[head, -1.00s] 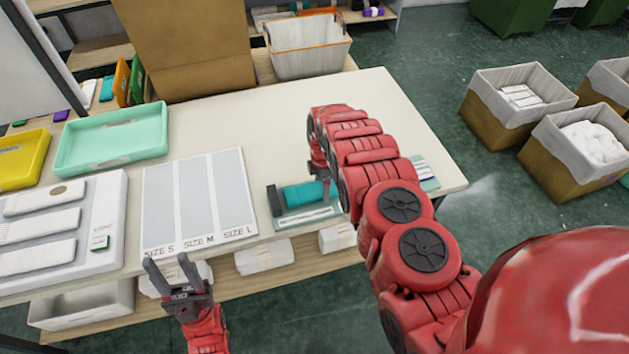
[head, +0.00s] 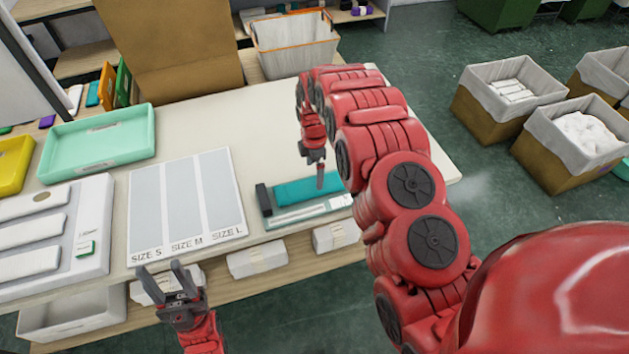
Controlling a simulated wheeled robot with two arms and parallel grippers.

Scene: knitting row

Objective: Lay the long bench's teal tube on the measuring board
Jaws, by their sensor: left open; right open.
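The teal tube (head: 295,190) lies on a small tray (head: 285,216) with a dark block at its left end, on the long bench (head: 260,122). The measuring board (head: 203,212), marked SIZE S, SIZE M and SIZE L, lies flat left of the tray, its strips bare. My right gripper (head: 320,182) is open and points down over the tube's right part; whether its fingers touch or straddle the tube I cannot tell. My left gripper (head: 160,272) is open and empty in front of the bench edge, below the board.
A mint tray (head: 97,168) and a white panel with pale knitted pieces (head: 93,250) sit left of the board. A cardboard box and a white basket (head: 295,62) stand behind. White packs (head: 257,260) lie on the lower shelf. Free bench lies behind the board.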

